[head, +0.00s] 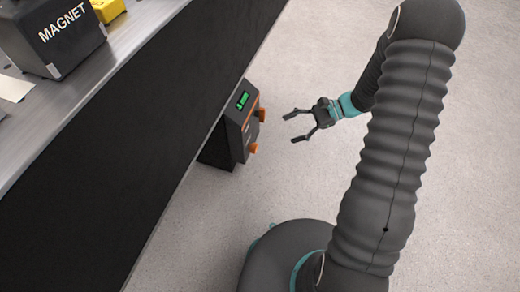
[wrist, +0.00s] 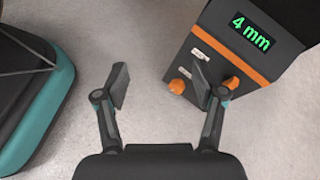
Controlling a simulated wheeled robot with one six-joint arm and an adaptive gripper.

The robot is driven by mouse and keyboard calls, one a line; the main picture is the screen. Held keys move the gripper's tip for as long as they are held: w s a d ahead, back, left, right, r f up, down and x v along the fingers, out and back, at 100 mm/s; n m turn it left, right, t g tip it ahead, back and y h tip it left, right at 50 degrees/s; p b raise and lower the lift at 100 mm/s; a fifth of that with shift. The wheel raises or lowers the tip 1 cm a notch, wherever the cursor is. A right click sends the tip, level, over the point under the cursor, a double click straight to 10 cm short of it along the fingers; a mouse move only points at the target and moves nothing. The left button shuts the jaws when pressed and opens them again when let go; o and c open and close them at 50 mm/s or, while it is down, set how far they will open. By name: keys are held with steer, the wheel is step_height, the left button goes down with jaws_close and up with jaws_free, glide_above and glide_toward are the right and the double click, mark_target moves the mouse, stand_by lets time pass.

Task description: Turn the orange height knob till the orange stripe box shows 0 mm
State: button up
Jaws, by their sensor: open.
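The orange stripe box (head: 236,128) is a dark box standing low against the black side of the bench in the head view. In the wrist view the box (wrist: 266,58) is at the upper right, and its green display (wrist: 250,30) reads 4 mm. Two orange knobs stick out of its front, an upper one (head: 262,115) and a lower one (head: 254,148). Their small labels are unreadable, so I cannot tell which is the height knob. My gripper (head: 290,128) is open and empty, to the right of the box, apart from the knobs.
The bench top (head: 130,50) at upper left holds a black block marked MAGNET (head: 58,35) and a yellow object (head: 108,9). Pale floor (head: 300,60) around my gripper is clear. My base shows at the left of the wrist view.

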step_height(320, 180, down, 12)
steer(key=w+d+r+m+t+y, duration=0.1)
steer(key=w+d+m+t+y, duration=0.15)
steer(key=m, duration=0.25)
steer(key=m+t+y, duration=0.2)
steer(key=m+t, duration=0.3)
glide_toward(253, 148)
steer(key=w+a+f, duration=0.1)
steer(key=w+a, duration=0.2)
steer(key=a, duration=0.3)
steer(key=shift+a+f, duration=0.25)
steer(key=shift+a, duration=0.1)
steer(key=shift+w, duration=0.15)
steer(key=c, duration=1.1)
